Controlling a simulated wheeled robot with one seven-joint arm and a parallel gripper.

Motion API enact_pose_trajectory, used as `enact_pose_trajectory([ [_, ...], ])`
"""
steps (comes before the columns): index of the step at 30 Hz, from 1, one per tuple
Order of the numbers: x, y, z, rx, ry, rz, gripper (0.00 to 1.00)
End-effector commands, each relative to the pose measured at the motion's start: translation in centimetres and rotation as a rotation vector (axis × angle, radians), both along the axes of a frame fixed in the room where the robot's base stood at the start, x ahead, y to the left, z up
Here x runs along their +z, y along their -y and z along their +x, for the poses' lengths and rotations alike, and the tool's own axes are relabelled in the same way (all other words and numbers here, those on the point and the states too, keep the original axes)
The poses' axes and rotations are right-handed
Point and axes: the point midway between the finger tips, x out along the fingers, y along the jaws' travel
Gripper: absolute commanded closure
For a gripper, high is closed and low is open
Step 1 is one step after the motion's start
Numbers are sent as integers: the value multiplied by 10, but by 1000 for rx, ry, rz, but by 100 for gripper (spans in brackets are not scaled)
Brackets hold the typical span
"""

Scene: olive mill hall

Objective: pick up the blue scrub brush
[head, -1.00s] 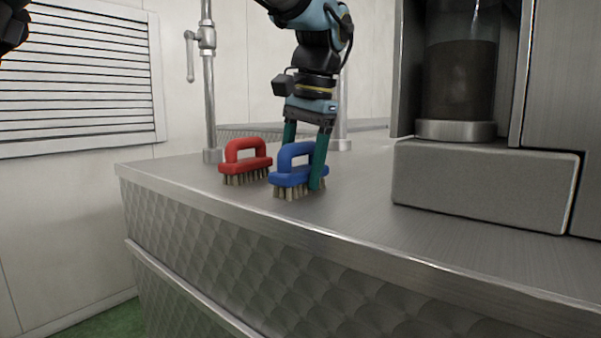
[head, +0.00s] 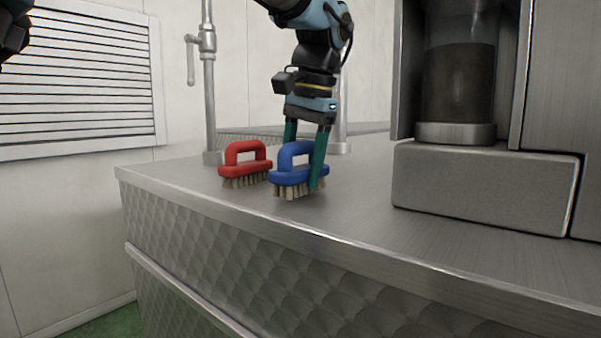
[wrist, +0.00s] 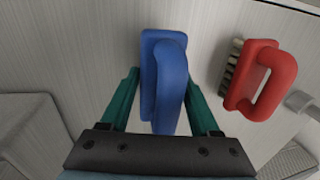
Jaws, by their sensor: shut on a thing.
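The blue scrub brush (head: 298,174) has a looped handle and pale bristles pointing down at the steel counter (head: 350,215). My gripper (head: 305,168) points down over it, with one green finger on its near right side and the other behind it. In the wrist view the blue brush (wrist: 163,85) lies between the two green fingers of my gripper (wrist: 163,95), which are shut on it. Whether the bristles still touch the counter is hard to tell.
A red brush (head: 246,168) stands just left of the blue one; it also shows at the right in the wrist view (wrist: 262,82). A metal pipe with a tap (head: 209,90) rises behind. A steel block (head: 480,185) is at the right. The counter's front edge is close.

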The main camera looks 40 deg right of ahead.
Motion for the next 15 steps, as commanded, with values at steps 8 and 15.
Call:
enact_pose_trajectory([
  [8, 28, 0, -1, 1, 2, -6, 100],
  [15, 24, -22, -56, -5, 1, -5, 100],
])
